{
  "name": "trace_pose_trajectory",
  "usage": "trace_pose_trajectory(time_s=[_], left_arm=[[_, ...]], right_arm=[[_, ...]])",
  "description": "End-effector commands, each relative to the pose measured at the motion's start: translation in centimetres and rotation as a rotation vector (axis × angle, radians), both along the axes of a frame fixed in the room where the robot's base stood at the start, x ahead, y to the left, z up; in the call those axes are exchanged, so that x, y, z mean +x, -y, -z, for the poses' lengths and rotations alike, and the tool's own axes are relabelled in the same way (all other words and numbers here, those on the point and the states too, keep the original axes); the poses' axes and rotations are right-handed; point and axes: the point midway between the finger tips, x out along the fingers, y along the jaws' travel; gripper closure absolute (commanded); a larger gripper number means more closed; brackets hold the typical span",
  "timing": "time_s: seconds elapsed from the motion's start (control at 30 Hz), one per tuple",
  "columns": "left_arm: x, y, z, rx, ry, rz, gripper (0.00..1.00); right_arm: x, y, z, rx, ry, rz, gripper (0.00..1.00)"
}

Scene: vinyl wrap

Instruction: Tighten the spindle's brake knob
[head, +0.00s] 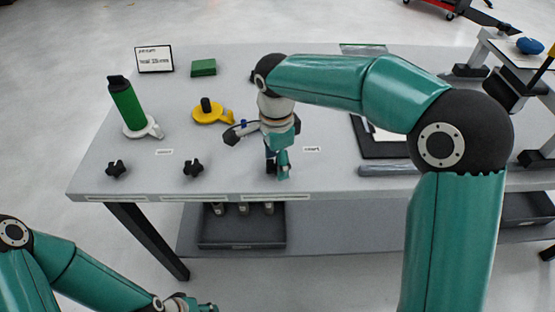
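Two black star-shaped knobs sit near the table's front edge: a left knob (117,169) and a middle knob (193,169). Behind the left one, a green roll (127,105) stands upright on a white spindle base (136,131). A yellow spindle base (209,117) with a bare black post is behind the middle one. My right gripper (278,170) points down at the front edge, right of the middle knob. Something dark shows at its fingers; I cannot tell whether it is a third knob or a finger. My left gripper (192,304) is at the bottom edge, partly cut off, below the table.
A grey object with a blue part (241,127) is partly hidden behind my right wrist. A small sign (155,59) and a green block (203,67) stand at the back. A black tray (375,148) and a grey bar (388,170) lie right. A bin (240,235) is on the lower shelf.

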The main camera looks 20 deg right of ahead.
Motion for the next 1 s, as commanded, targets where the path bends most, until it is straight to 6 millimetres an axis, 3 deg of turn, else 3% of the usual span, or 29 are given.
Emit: trace_pose_trajectory(time_s=[0.47, 1.0], left_arm=[[0.0, 0.0, 0.0, 0.0, 0.0, 0.0, 0.59], [0.0, 0.0, 0.0, 0.0, 0.0, 0.0, 0.59]], right_arm=[[0.0, -0.3, -0.7, 0.004, 0.002, -0.003, 0.29], [0.0, -0.3, -10.1, 0.004, 0.003, -0.002, 0.29]])
